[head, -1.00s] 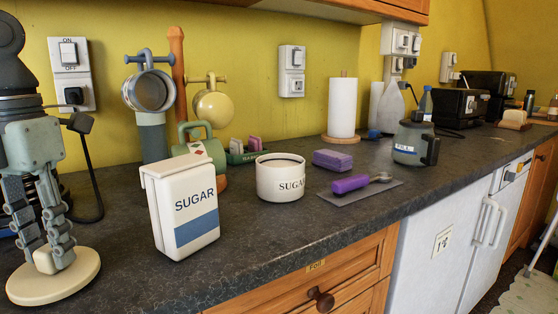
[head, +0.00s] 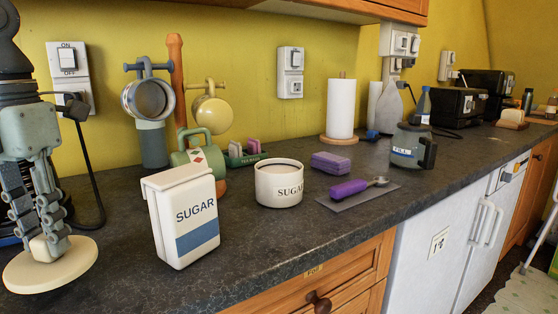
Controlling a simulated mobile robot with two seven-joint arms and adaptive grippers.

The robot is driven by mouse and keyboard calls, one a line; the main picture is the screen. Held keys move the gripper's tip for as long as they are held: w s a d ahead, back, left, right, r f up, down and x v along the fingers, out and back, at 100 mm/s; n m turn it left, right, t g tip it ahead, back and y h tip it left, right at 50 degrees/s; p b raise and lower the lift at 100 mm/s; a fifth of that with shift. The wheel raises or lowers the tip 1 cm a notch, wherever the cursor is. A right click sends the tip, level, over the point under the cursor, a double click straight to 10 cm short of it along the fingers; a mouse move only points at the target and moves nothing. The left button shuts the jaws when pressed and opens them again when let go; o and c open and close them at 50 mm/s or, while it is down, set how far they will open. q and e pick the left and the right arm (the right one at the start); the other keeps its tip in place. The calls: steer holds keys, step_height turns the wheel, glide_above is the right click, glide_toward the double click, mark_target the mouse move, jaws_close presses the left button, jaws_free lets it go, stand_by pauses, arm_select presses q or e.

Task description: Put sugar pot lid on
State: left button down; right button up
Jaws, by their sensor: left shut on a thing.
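The sugar pot (head: 278,190) is a round cream pot labelled SUGAR. The lid (head: 50,270) is a cream disc with a knob, at the far left of the head view. My left gripper (head: 48,240) points down and is shut on the lid's knob, with the disc below the fingers. The lid looks slightly tilted and seems raised off the worktop. It is well left of the pot. My right gripper is not in view.
A tall white SUGAR box (head: 183,220) stands between the lid and the pot. A mug tree with cups (head: 152,98) and a green mug (head: 200,155) are behind.

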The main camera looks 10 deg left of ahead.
arm_select(q)
steer(key=shift+r+p, duration=0.85)
steer(key=shift+r, duration=0.95)
